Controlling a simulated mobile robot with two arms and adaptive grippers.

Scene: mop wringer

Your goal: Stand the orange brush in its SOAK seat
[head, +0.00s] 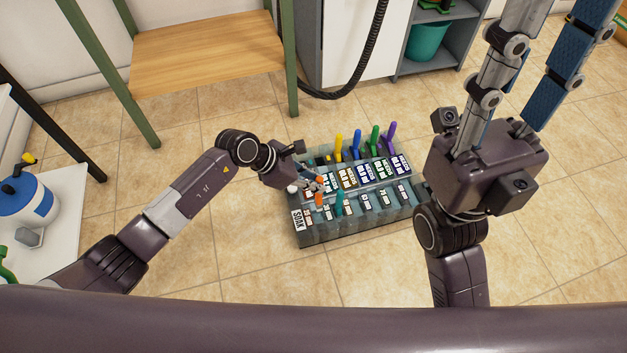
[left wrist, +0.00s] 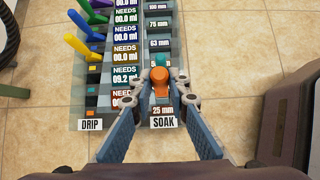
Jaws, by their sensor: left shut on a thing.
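The orange brush (head: 319,199) is between the fingers of my left gripper (head: 308,183), which is shut on it. In the left wrist view the orange brush (left wrist: 160,78) shows end-on between the fingertips (left wrist: 160,90), over the near part of the SOAK row. The SOAK row (left wrist: 163,122) carries depth labels, with 25 mm nearest. I cannot tell whether the brush's lower end is inside a seat. A teal brush (head: 340,203) stands just beyond it in the same row. My right gripper (head: 540,60) is open and empty, its fingertips cut off by the frame.
The grey rack (head: 345,232) stands on the tiled floor. Its DRIP row (left wrist: 90,124) holds yellow (head: 338,147), blue (head: 355,143), green (head: 374,139) and purple (head: 390,133) brushes. A wooden bench (head: 205,55) stands behind. The floor in front is clear.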

